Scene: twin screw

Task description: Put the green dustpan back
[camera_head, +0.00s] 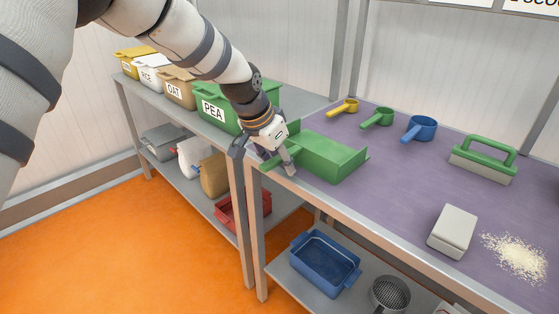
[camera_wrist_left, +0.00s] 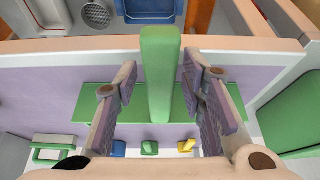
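The green dustpan (camera_head: 330,160) lies on the purple tabletop near its left edge, with its handle towards my left gripper (camera_head: 280,163). In the left wrist view, the dustpan's handle (camera_wrist_left: 158,70) stands between the two fingers of my left gripper (camera_wrist_left: 162,78). The fingers are apart, with a gap visible on each side of the handle. Part of the dustpan is hidden behind my gripper in the head view. My right gripper is not in view.
A green-handled brush (camera_head: 483,160), a grey block (camera_head: 453,231) and a pale powder pile (camera_head: 515,257) are on the right. Yellow (camera_head: 344,108), green (camera_head: 378,117) and blue (camera_head: 420,128) scoops line the back. The PEA bin (camera_head: 215,108) stands left; a blue tray (camera_head: 325,262) is below.

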